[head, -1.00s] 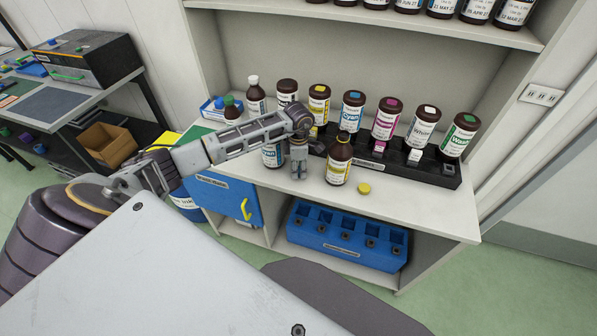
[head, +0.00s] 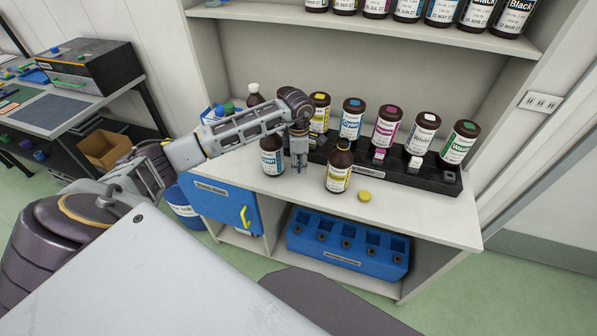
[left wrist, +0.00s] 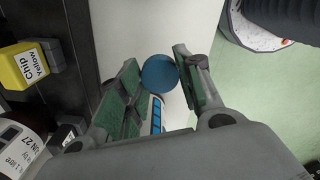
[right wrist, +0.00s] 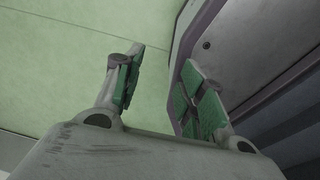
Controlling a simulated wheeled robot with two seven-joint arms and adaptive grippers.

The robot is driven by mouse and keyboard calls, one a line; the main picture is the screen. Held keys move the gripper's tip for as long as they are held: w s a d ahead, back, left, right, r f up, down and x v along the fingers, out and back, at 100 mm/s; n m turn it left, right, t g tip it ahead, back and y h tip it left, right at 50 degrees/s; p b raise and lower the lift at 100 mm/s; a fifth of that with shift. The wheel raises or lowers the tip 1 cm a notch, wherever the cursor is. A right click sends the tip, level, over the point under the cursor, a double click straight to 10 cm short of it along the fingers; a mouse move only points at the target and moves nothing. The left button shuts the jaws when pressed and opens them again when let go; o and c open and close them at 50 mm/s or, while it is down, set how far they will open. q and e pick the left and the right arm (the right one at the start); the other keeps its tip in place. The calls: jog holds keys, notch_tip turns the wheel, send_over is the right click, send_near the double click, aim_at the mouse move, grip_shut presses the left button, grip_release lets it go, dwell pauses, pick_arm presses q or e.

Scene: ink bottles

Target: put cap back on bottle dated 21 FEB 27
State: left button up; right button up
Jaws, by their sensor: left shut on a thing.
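My left gripper (head: 299,162) is just right of a brown bottle with a cyan label (head: 272,158) in the head view. In the left wrist view the left gripper (left wrist: 158,62) is shut on a round blue cap (left wrist: 159,72). Part of a blue-marked label (left wrist: 155,114) shows below the cap. A brown bottle with a yellow label (head: 339,172) stands right of the gripper. A loose yellow cap (head: 364,196) lies on the counter beside it. The dates on both front bottles are too small to read. My right gripper (right wrist: 160,80) is open and empty.
More bottles stand on the upper shelf (head: 400,27). A blue holder (head: 346,258) sits below. The counter's front right (head: 420,215) is clear.

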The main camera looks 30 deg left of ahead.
aim_at(299, 165)
pick_arm(q)
jog(key=shift+r, duration=1.9)
